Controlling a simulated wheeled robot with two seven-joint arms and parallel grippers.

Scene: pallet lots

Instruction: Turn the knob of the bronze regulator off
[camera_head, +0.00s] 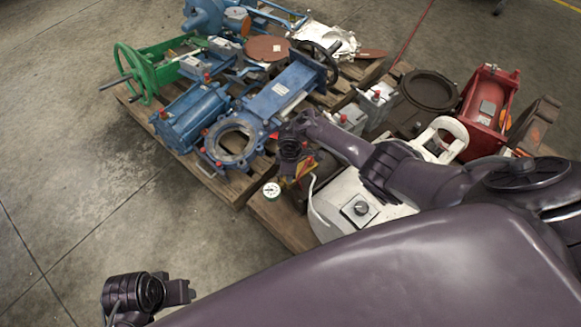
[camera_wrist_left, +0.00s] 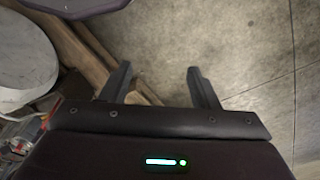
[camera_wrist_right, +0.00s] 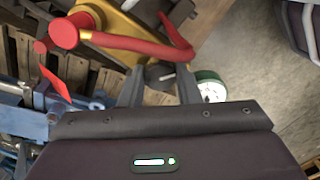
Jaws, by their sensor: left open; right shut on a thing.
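The bronze regulator (camera_wrist_right: 128,32) has a yellow-bronze body with a red bar and red round end in front of it in the right wrist view. Its grey knob (camera_wrist_right: 158,72) sits between my right gripper's fingertips (camera_wrist_right: 160,88), which are shut on it; the fingers partly hide it. A round, white-faced gauge (camera_wrist_right: 211,88) with a green rim is just right of the fingers; it also shows in the head view (camera_head: 271,190). There my right gripper covers much of the regulator. My left gripper (camera_wrist_left: 160,82) is open and empty over the floor; it also shows low in the head view (camera_head: 182,291).
Wooden pallets (camera_head: 237,190) hold blue valves (camera_head: 190,115), a green handwheel frame (camera_head: 135,75), a white machine (camera_head: 345,200) and a red unit (camera_head: 490,105), packed closely around the regulator. The concrete floor (camera_head: 90,200) at left is clear.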

